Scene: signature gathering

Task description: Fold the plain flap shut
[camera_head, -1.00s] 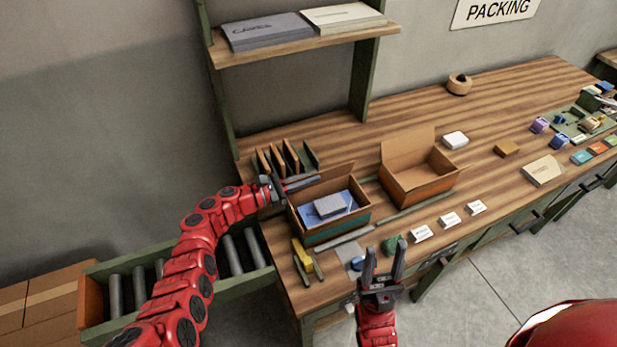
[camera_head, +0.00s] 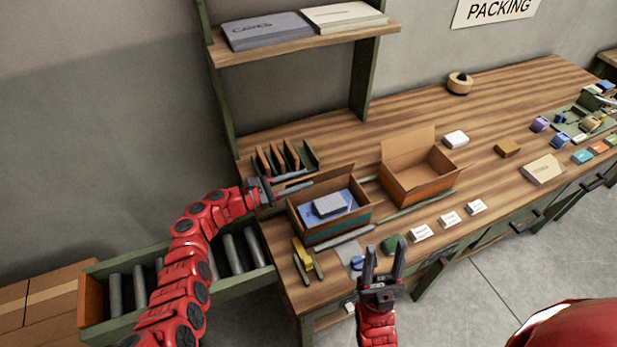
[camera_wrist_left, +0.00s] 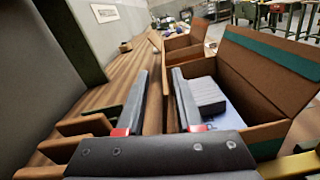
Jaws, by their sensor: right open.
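The open brown box with a teal stripe (camera_head: 325,230) stands near the table's left end. A plain brown flap (camera_head: 335,183) stands up at its back edge. A grey block (camera_head: 330,204) lies in the box on a blue sheet (camera_head: 346,207); the block also shows in the left wrist view (camera_wrist_left: 206,97). My left gripper (camera_head: 312,180) points right at the box's back left corner, its fingers apart. In the left wrist view a brown upright edge shows between the fingers (camera_wrist_left: 157,95); contact cannot be told. My right gripper (camera_head: 384,250) is open and empty in front of the table edge.
A second open box (camera_head: 415,182) stands just right of the first. Upright dividers (camera_head: 285,157) stand behind the left gripper. A yellow item (camera_head: 303,254) lies at the front left. The back of the table is mostly clear around a tape roll (camera_head: 459,84).

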